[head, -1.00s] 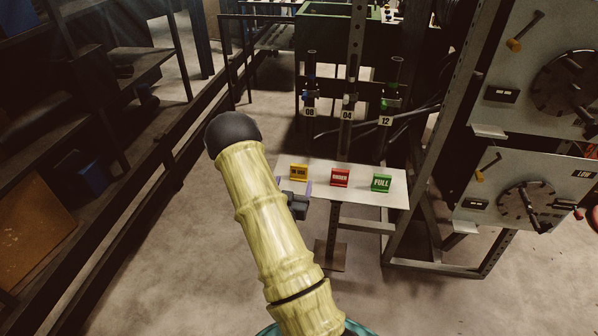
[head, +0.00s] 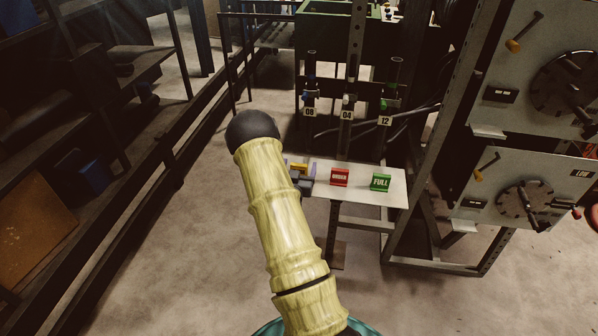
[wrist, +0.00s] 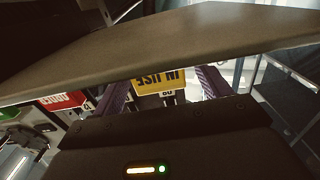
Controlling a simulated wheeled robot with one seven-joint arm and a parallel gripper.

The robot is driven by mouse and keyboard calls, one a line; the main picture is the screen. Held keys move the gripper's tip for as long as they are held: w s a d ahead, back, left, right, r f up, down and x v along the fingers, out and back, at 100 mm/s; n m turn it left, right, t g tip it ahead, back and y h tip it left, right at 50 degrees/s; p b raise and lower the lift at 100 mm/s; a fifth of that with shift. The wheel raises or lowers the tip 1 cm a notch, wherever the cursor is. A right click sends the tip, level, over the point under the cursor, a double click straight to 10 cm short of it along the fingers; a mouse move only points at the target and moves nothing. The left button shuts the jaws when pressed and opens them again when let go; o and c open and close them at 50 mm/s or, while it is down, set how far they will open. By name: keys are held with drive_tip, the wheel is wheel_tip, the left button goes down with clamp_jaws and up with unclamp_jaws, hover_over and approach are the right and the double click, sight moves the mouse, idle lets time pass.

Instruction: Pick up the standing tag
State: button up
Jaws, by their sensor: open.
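Three tags stand on a small pale shelf (head: 357,193): a yellow tag (head: 299,166), a red tag (head: 339,177) and a green tag (head: 381,182) reading FULL. My gripper (head: 301,176) is at the yellow tag and partly covers it in the head view. In the wrist view the yellow tag (wrist: 160,81) reads IN USE upside down and shows between my two purple fingers, which are open. I cannot tell whether either finger touches it. The red tag (wrist: 62,99) shows left of the fingers in the wrist view.
Behind the shelf, a rack holds upright fittings with number plates 08, 04 and 12 (head: 385,120). A metal frame with grey dial panels (head: 525,190) stands at the right. Dark shelving (head: 90,130) runs along the left. The floor between is open.

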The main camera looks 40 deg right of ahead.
drive_tip(key=shift+x, duration=1.25)
drive_tip(key=shift+c, duration=0.3)
drive_tip(key=c, duration=1)
